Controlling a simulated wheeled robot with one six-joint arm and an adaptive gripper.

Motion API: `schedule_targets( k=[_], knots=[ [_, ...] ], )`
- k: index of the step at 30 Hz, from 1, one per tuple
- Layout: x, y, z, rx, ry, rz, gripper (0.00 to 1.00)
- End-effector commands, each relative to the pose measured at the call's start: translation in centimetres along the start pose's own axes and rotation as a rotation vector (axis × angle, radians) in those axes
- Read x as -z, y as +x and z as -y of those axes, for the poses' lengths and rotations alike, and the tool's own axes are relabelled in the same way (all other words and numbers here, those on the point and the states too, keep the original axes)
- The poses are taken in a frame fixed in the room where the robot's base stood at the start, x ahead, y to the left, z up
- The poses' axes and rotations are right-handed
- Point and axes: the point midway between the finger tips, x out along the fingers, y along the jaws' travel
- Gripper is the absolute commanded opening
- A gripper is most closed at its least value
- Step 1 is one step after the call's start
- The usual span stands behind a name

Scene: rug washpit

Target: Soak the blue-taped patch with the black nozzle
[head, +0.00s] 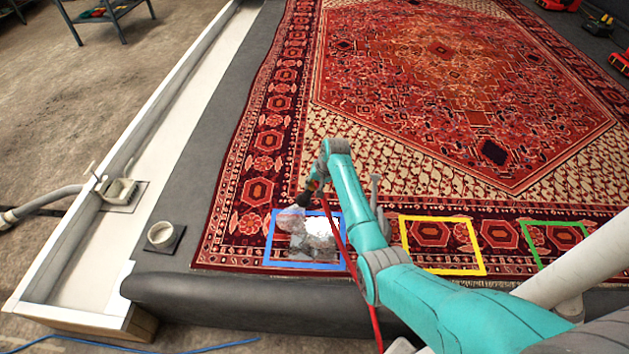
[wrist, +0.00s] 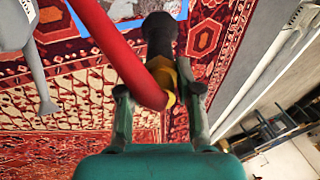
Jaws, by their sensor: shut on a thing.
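My gripper (head: 316,181) is shut on the black nozzle (head: 304,198) just above the rug's near left border. In the wrist view, the fingers (wrist: 159,94) grip the yellow collar behind the black nozzle (wrist: 160,35), with a red hose (wrist: 115,50) passing across. The nozzle points down at the blue-taped patch (head: 272,240). Grey-white, glossy wet-looking marks (head: 308,238) cover much of the patch inside the tape, and a pale blur lies just under the nozzle tip.
A yellow-taped square (head: 442,271) and a green-taped square (head: 535,262) lie to the right on the red rug (head: 430,90). A grey thing (head: 376,192) stands beside my arm. A white-edged gutter (head: 170,120) runs along the left, with a round cup (head: 161,234) near it.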

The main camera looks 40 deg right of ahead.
Motion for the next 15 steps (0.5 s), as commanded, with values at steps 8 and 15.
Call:
schedule_targets(
  k=[8,15],
  knots=[
    [-2.1,-0.4,0.1,0.001,-0.002,-0.001,0.0],
    [-4.0,-0.7,0.1,0.001,-0.001,0.0,0.0]
  ],
)
